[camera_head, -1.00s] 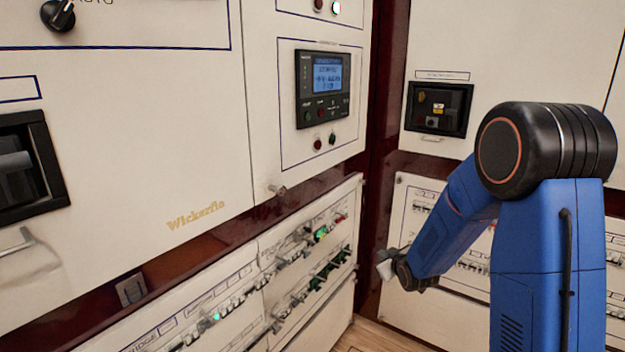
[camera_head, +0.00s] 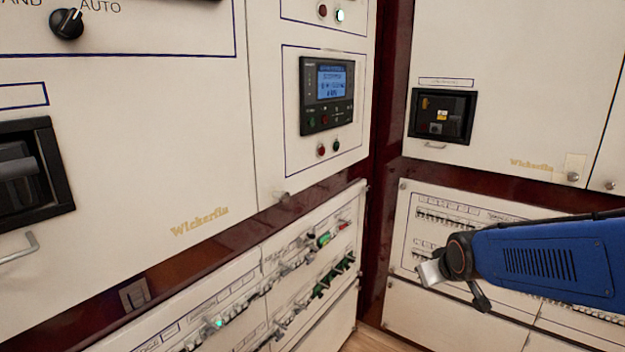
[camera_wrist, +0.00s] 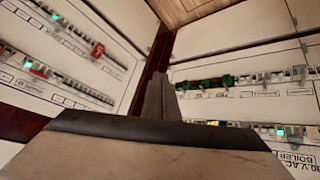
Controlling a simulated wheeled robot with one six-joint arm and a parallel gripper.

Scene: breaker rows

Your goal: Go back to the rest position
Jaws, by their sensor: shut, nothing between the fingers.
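My gripper (camera_head: 430,272) is at the end of my blue arm, at the right of the head view, in front of the right cabinet's breaker panel. Its fingers are small there and partly turned away. In the wrist view the shut fingers (camera_wrist: 160,97) rise in the middle with nothing between them. They appear apart from the breaker rows on both sides.
The left cabinet has breaker rows (camera_head: 290,268) with green and red parts, a display unit (camera_head: 327,92) and a rotary knob (camera_head: 67,23). A black recessed switch (camera_head: 442,115) is on the right cabinet. Small handles stick out from the doors. A dark red corner post (camera_head: 392,90) stands between the cabinets.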

